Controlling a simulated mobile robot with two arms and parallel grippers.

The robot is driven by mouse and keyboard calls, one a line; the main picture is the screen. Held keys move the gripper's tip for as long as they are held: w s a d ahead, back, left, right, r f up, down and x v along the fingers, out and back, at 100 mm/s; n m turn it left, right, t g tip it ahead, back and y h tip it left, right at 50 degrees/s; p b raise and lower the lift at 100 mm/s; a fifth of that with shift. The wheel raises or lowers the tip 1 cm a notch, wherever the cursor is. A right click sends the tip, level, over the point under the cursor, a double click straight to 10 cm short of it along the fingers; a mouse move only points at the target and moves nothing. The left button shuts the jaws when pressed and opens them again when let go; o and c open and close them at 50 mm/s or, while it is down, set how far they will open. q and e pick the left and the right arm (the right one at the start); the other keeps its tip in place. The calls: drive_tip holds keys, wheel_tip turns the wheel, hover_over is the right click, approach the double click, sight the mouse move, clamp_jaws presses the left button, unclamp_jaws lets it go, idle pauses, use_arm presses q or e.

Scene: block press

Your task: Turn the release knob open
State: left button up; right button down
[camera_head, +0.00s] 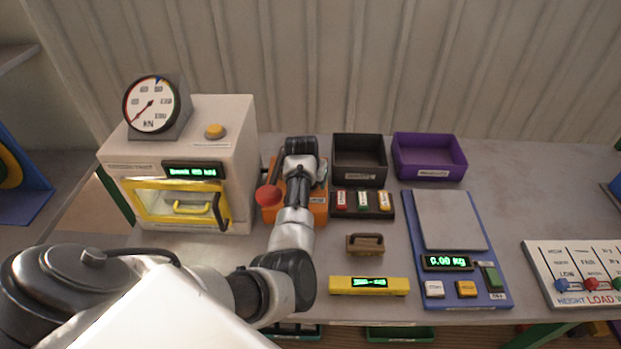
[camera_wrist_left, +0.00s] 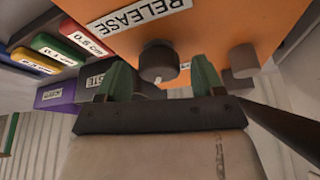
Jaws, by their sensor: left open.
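The release knob (camera_wrist_left: 158,58) is a dark round knob on the orange unit's face, beside the white RELEASE label (camera_wrist_left: 135,17) in the left wrist view. A small pale mark shows on its rim. My left gripper (camera_wrist_left: 162,76) is open, its two green fingertips on either side of the knob in the picture; I cannot tell whether they touch it. In the head view the orange unit (camera_head: 318,208) is largely covered by my left arm, and the knob is hidden. My right gripper is not in view.
A red ball-shaped handle (camera_head: 268,196) is at the orange unit's left. The press with a yellow-framed door (camera_head: 136,214) stands left of it. Right are a black bin (camera_head: 360,177), purple bin (camera_head: 430,170) and blue scale (camera_head: 416,225). A yellow bar (camera_head: 340,287) lies in front.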

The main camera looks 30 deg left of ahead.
use_arm(q)
drive_tip(key=r+b, duration=0.1)
drive_tip(key=r, duration=0.1)
drive_tip(key=d+r, duration=0.1)
drive_tip(key=r, duration=0.1)
drive_tip(key=shift+r+b, duration=0.25)
drive_tip(key=shift+b, duration=0.1)
drive_tip(key=d+r+b, duration=0.2)
drive_tip(key=d+r, duration=0.4)
drive_tip(key=d, duration=0.4)
drive_tip(key=shift+d+r+b, duration=0.3)
drive_tip(key=shift+d, duration=0.05)
